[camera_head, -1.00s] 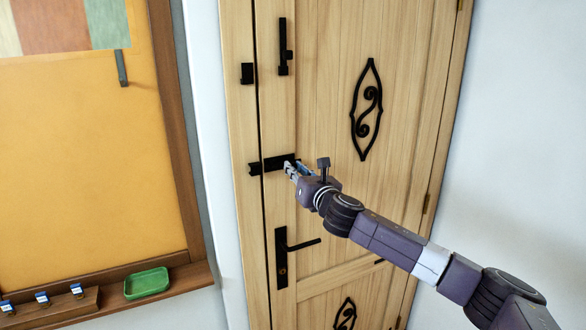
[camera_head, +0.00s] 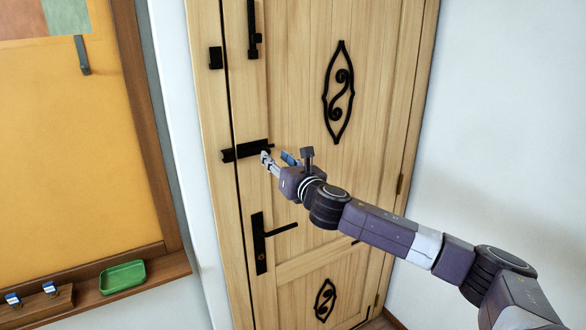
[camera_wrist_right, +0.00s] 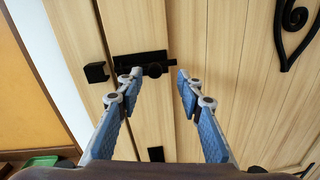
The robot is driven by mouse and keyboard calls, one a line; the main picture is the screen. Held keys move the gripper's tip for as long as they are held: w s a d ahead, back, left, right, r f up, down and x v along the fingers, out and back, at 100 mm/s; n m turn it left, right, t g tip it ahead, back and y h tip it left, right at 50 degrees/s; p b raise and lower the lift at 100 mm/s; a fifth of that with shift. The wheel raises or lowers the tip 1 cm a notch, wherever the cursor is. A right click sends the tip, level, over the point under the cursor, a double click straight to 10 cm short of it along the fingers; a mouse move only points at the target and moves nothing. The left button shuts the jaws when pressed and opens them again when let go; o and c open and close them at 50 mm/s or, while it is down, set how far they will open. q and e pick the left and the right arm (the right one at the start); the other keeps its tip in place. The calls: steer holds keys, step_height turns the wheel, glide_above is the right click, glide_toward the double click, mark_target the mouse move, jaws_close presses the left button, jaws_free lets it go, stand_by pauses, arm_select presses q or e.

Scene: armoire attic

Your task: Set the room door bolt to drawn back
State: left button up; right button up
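The black door bolt (camera_head: 250,150) lies horizontally on the wooden door, near its left edge and above the handle. In the right wrist view the bolt's plate (camera_wrist_right: 140,60) has a round knob (camera_wrist_right: 154,70) below it, and a rod end sticks out on its right. A black catch (camera_wrist_right: 97,72) sits on the frame to the left, with a narrow gap between it and the plate. My right gripper (camera_head: 275,157) is just in front of the bolt; in the wrist view its fingers (camera_wrist_right: 158,78) are apart and empty, with the knob beyond them. My left gripper is not in view.
A black lever handle (camera_head: 268,235) is below the bolt. A vertical black bolt (camera_head: 253,28) and a small catch (camera_head: 215,57) are above. A board ledge with a green tray (camera_head: 122,277) is at the left. White wall is clear at the right.

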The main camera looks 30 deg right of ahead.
steer(key=s, duration=0.8)
steer(key=shift+s+a, duration=0.15)
steer(key=shift+a, duration=0.15)
steer(key=shift+r, duration=0.1)
